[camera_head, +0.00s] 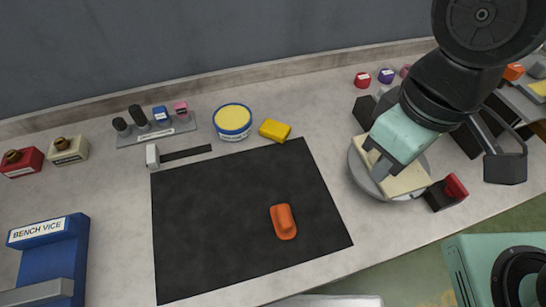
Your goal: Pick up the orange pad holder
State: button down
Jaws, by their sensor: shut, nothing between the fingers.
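The orange pad holder (283,222) lies on the black mat (215,215), right of its middle, with a raised grip along its top. My gripper (376,172) is to the right of the mat and of the pad holder, over the round grey turntable (424,163) and the pale slab (408,182) on it. It is shut and holds nothing. My arm hides part of the turntable, and I cannot tell if the fingertips touch the slab.
A yellow-topped tin (233,121) and a yellow block (274,130) stand behind the mat. A blue bench vice (48,262) is at the left front. The mat around the pad holder is clear.

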aim_at(284, 224)
jog(key=u, duration=0.85)
